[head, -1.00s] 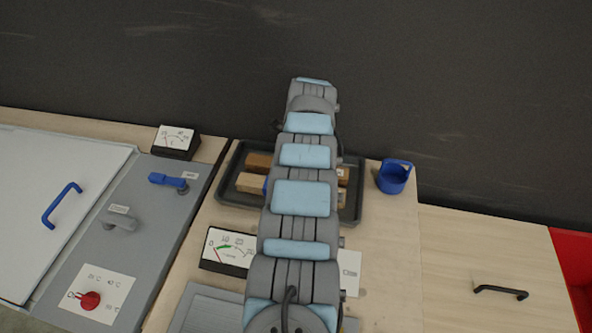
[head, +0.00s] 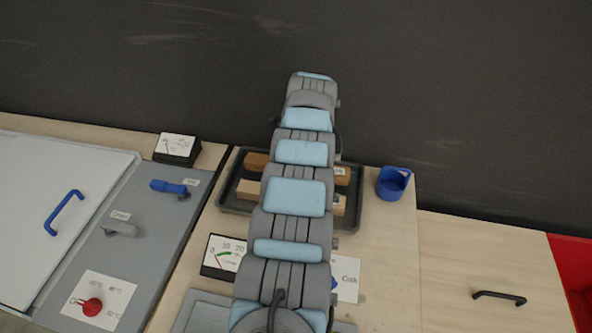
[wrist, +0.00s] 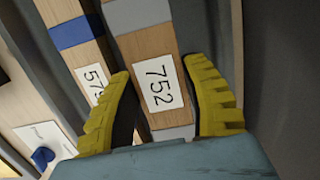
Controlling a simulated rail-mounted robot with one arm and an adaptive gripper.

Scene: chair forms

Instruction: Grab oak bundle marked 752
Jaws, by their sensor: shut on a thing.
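The oak bundle marked 752 (wrist: 145,47) is a brown wooden block with a grey band and a white label, seen in the wrist view. My gripper (wrist: 165,105) has its yellow ribbed fingers on both sides of this bundle, shut on it near the label. Beside it on the left lies another wooden bundle with a blue band (wrist: 72,33) and a partly hidden label starting 57. In the head view my arm covers the gripper and the middle of the dark tray (head: 232,208).
Wooden blocks (head: 248,188) show in the tray left of my arm, others right. A blue cup (head: 393,183) stands right of the tray. A gauge (head: 222,258) and a white card (head: 346,278) lie nearer. A grey panel with levers (head: 130,245) is at left.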

